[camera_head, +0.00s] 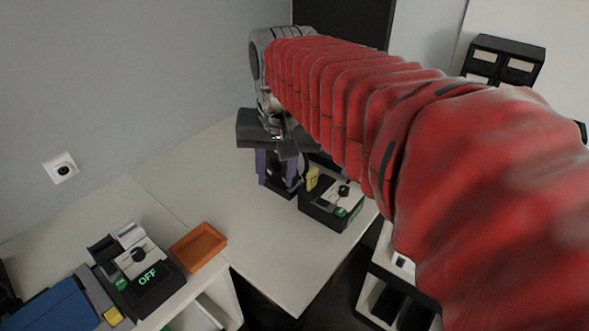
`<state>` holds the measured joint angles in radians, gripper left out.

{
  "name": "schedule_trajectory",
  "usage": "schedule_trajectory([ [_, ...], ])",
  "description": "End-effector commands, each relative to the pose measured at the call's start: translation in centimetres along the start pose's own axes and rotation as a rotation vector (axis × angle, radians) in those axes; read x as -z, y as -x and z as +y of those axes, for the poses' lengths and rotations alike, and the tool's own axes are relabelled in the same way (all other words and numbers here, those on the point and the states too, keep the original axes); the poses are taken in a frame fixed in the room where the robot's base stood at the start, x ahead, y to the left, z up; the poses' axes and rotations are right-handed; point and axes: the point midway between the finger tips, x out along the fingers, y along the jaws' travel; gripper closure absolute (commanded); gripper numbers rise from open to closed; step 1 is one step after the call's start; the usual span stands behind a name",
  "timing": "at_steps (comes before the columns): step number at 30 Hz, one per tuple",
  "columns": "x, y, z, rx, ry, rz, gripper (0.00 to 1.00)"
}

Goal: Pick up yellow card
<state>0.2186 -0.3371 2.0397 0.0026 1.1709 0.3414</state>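A small yellow piece (312,179), possibly the yellow card, stands upright at the left end of a black and grey device on the table. Another small yellow piece (113,316) lies on a grey and blue item at the lower left. I cannot tell which is the card. My gripper (276,158) points down over the table, just left of the upright yellow piece. Purple and dark upright parts show below it, and I cannot tell fingers from object there. Whether it is open or shut is unclear. The red-sleeved arm covers the right side.
The black and grey device (330,208) has a green label. A similar device reading OFF (148,284) stands at the lower left, beside an orange tray (198,247) and a blue item (50,307). A black drawer unit (503,60) stands at the upper right. The middle tabletop (262,245) is clear.

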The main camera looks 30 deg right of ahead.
Motion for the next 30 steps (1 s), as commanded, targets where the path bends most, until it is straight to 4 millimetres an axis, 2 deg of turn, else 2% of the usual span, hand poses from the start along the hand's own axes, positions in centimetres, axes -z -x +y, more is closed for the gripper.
schedule_trajectory([
  [1,1.4,0.0,0.4,-0.013,-0.05,-0.018,0.68],
  [9,7.6,-0.2,2.9,-0.078,-0.315,-0.104,0.68],
  [18,13.4,-1.4,6.7,-0.151,-0.588,-0.187,0.68],
  [24,14.8,-1.8,8.0,-0.173,-0.669,-0.211,0.68],
  [30,14.9,-1.8,8.1,-0.174,-0.674,-0.211,0.68],
])
